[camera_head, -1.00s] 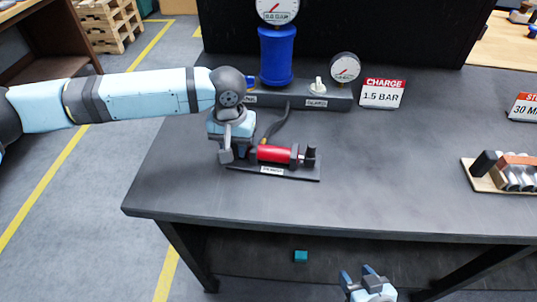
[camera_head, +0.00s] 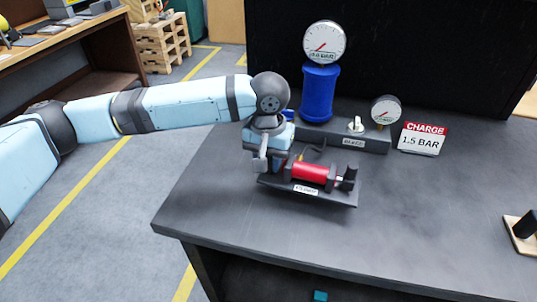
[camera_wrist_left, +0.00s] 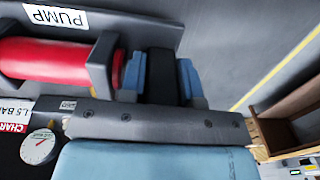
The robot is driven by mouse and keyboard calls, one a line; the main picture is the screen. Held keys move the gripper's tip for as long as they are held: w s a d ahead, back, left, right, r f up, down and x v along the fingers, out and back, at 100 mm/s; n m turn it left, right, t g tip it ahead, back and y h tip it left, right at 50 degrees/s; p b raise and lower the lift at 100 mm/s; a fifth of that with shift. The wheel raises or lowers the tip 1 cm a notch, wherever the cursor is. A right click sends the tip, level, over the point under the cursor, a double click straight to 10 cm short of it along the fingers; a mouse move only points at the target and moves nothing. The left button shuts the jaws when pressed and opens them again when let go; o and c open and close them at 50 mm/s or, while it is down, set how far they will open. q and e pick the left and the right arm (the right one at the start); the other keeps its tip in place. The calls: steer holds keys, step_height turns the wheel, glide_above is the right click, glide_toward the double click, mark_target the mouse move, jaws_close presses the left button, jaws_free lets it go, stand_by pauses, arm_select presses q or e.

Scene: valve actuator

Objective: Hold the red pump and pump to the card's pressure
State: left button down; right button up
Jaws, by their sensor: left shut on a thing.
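The red pump (camera_head: 311,173) lies on its side on a dark base plate labelled PUMP, near the left part of the bench. A dark handle (camera_head: 348,178) on a short bright rod is at its right end. My left gripper (camera_head: 272,160) is at its left end. In the left wrist view, the blue fingers (camera_wrist_left: 165,78) are shut on a dark block beyond the pump's grey bracket. The card (camera_head: 423,139) reads CHARGE 1.5 BAR. A blue cylinder (camera_head: 319,92) behind carries a dial gauge (camera_head: 324,42) with a digital display too small to read surely. My right gripper is out of view.
A grey manifold with a pale valve knob (camera_head: 356,125) and a smaller gauge (camera_head: 386,110) stands behind the pump. A dark hose runs from the pump towards it. A wooden-based item (camera_head: 524,233) is at the right edge. The bench between is clear.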

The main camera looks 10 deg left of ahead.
mark_target(268, 175)
arm_select(q)
steer(key=shift+f, duration=2.4)
steer(key=shift+f, duration=0.35)
steer(key=shift+s+f, duration=0.2)
steer(key=shift+f, duration=0.15)
stand_by(0.3)
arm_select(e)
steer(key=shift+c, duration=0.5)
